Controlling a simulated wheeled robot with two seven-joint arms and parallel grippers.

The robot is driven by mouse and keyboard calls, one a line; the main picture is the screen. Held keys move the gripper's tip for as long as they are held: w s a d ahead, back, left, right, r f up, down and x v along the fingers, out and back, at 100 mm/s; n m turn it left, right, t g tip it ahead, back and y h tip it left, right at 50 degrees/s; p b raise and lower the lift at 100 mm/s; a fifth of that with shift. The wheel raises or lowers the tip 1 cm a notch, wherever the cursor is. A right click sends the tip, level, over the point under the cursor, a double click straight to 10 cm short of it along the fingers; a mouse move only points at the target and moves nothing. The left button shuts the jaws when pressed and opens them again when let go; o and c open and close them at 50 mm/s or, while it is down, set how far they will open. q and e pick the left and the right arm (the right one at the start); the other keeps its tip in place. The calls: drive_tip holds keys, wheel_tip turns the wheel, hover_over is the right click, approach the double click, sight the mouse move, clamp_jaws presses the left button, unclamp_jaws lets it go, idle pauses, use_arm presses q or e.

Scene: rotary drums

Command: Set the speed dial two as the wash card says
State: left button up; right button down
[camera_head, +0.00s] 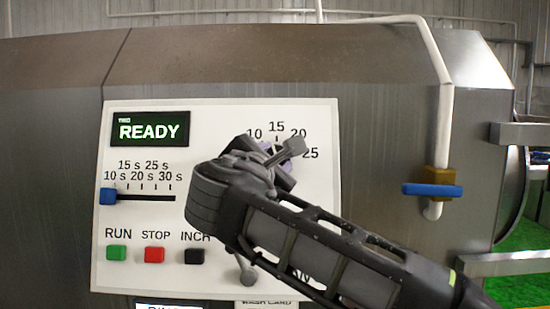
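The speed dial of drum two sits on the white panel (322,185), with 10, 15, 20 and 25 printed around it. A little of a purple-grey part (264,157) shows there, but my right gripper (281,155) covers most of the dial, and its setting is hard to read. My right arm comes in from the lower right, with the gripper at the dial. I cannot tell whether its fingers grip the knob. The wash card label (267,304) shows at the bottom edge; the card's text is out of view. My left gripper is not in view.
The screen (151,129) reads TWO, READY. Below it are a slider with a blue knob (107,196) at the left end, and green RUN (116,253), red STOP (154,255) and black INCH (194,256) buttons. A blue-handled valve (432,190) is on the right pipe.

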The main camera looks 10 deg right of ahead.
drive_tip(key=m+p, duration=0.1)
drive_tip(key=m, duration=0.1)
drive_tip(key=m+g+p, duration=0.1)
drive_tip(key=m, duration=0.1)
drive_tip(key=r+m+g+h+p, duration=0.1)
drive_tip(key=m+p, duration=0.1)
drive_tip(key=shift+a+m, duration=0.2)
drive_tip(key=shift+m, duration=0.1)
drive_tip(key=shift+m+g+p, duration=0.5)
drive_tip(key=shift+m+p, duration=0.2)
drive_tip(key=shift+m, duration=0.2)
drive_tip(key=shift+w+m+g+p, duration=0.1)
drive_tip(key=shift+m+g+p, duration=0.3)
drive_tip(key=shift+m, duration=1.5)
drive_tip(key=m+g+y, duration=0.1)
drive_tip(key=m, duration=0.2)
drive_tip(key=m+y, duration=0.1)
drive_tip(key=m, duration=0.1)
drive_tip(key=m+g+y, duration=0.1)
drive_tip(key=m, duration=0.1)
drive_tip(key=shift+w+d+r+m, duration=0.1)
drive_tip(key=shift+d+m, duration=0.05)
drive_tip(key=shift+m, duration=0.25)
drive_tip(key=shift+g, duration=0.3)
